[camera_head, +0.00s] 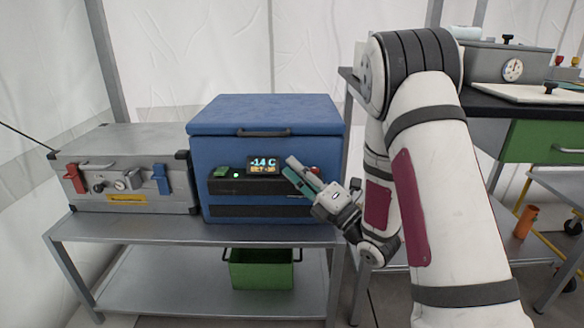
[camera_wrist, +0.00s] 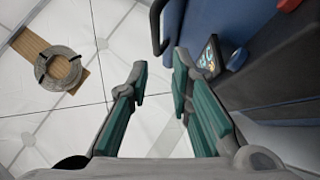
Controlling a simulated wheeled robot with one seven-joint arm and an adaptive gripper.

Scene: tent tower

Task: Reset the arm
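My gripper (camera_head: 303,173) is in front of the blue cooler box (camera_head: 265,114), near the right part of its control panel. In the wrist view my gripper (camera_wrist: 157,80) shows two teal-padded fingers spread apart with nothing between them. The cooler's lid is shut. Its display (camera_head: 263,164) reads -14 C, and the display (camera_wrist: 209,60) also shows right of the fingers in the wrist view. A red knob (camera_head: 315,170) sits just right of the fingertips in the head view. I cannot tell whether a finger touches the panel.
A grey metal case (camera_head: 125,150) stands left of the cooler on a metal table (camera_head: 75,228). A green bin (camera_head: 262,270) is on the lower shelf. A dark-topped bench (camera_head: 490,108) with a gauge box (camera_head: 490,60) stands at right. A round grey object (camera_wrist: 58,68) lies left in the wrist view.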

